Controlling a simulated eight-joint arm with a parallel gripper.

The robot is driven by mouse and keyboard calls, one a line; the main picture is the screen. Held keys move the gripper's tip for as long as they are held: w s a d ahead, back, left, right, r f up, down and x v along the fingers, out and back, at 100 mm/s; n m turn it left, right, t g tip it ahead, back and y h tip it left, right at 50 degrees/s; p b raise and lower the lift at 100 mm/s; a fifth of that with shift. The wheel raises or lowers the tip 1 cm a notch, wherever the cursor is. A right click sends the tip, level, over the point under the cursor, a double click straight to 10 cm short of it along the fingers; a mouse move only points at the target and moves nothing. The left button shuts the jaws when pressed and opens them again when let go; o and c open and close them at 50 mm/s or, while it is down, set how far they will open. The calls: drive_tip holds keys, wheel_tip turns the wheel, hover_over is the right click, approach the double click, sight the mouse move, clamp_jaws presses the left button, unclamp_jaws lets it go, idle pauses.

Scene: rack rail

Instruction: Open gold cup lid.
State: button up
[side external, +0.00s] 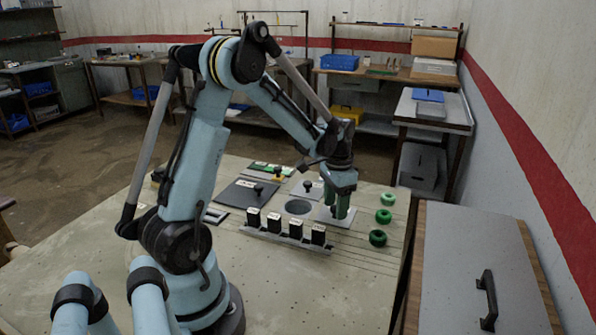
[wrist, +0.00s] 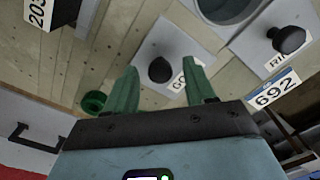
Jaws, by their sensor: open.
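The gold cup lid (wrist: 172,50) is a light grey square plate with a black round knob (wrist: 160,70) and a label starting "GO", partly hidden by a finger. In the side external view the lid (side external: 329,221) lies flat on the bench under my gripper (side external: 341,211). My gripper, with two green fingers, is open and points down. In the wrist view the knob shows between the fingertips of my gripper (wrist: 161,66). I cannot tell whether the fingertips are level with the knob or above it; no grip on it shows.
A round opening (side external: 298,207) lies beside the lid. Another knobbed plate (side external: 307,191), its label starting "RI" in the wrist view, lies behind. Black labelled blocks (side external: 296,228) stand in a row in front. Green rings (side external: 378,237) lie at right. A dark plate (side external: 240,194) lies farther left.

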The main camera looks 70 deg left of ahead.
drive_tip(key=shift+c, duration=0.5)
clamp_jaws()
drive_tip(key=w+a, duration=0.6)
drive_tip(key=shift+w, duration=0.1)
drive_tip(key=shift+o, duration=0.5)
unclamp_jaws()
wheel_tip(320, 180, up, 12)
